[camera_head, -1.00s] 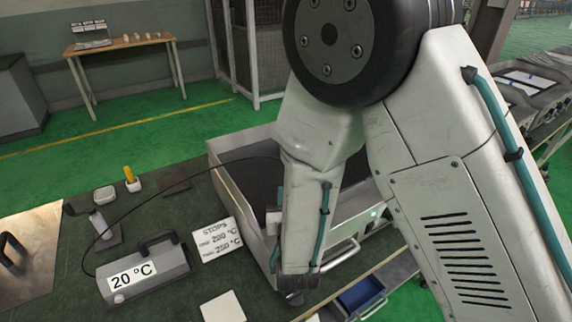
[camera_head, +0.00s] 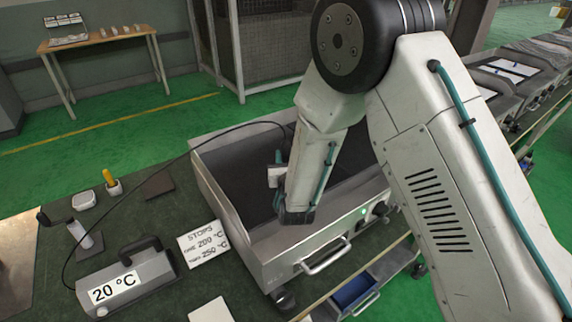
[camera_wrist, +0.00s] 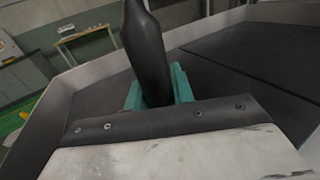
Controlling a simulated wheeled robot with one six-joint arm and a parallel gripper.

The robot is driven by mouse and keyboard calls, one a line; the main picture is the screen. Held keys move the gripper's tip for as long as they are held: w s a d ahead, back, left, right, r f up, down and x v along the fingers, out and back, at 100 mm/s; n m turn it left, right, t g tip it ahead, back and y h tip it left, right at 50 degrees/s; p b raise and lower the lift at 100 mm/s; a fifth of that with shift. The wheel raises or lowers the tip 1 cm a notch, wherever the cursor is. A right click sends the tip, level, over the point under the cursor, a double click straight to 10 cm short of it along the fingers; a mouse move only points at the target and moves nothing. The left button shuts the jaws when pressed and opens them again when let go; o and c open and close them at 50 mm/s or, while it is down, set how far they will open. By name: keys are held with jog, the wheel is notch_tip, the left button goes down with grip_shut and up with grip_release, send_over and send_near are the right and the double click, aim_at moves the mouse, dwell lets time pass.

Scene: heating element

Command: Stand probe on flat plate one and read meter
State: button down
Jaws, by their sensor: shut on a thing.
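My gripper (camera_wrist: 160,88) has its teal fingers shut on a black probe handle (camera_wrist: 148,50), which stands up between them in the wrist view. The probe's tip is hidden. In the head view my gripper (camera_head: 279,180) is over the metal-walled unit (camera_head: 240,235), largely hidden by my arm. Dark flat plates (camera_wrist: 245,60) lie inside its walls, with a seam between them in the wrist view. I cannot tell whether the probe touches a plate. The grey meter (camera_head: 130,280) on the bench reads 20 °C. A black cable (camera_head: 150,180) runs from it toward the gripper.
A card (camera_head: 203,243) beside the unit reads "STOPS", 200 °C and 250 °C. A yellow-handled tool (camera_head: 112,183), a white dish (camera_head: 84,200) and a white square (camera_head: 211,311) lie on the bench. The unit has front handles (camera_head: 325,257) and knobs. A wooden table stands behind.

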jog(key=shift+w+d, duration=0.1)
jog(key=shift+w, duration=0.3)
jog(key=shift+w+d+f, duration=0.1)
jog(key=shift+w+f, duration=0.05)
jog(key=shift+f, duration=0.75)
jog(key=shift+w+f, duration=0.1)
jog(key=shift+f, duration=0.8)
jog(key=c, duration=1.2)
grip_release()
jog(key=shift+f, duration=0.15)
jog(key=shift+r, duration=0.2)
jog(key=s, duration=0.4)
jog(key=s+d, duration=0.1)
jog(key=s, duration=0.7)
jog(key=shift+d, duration=0.2)
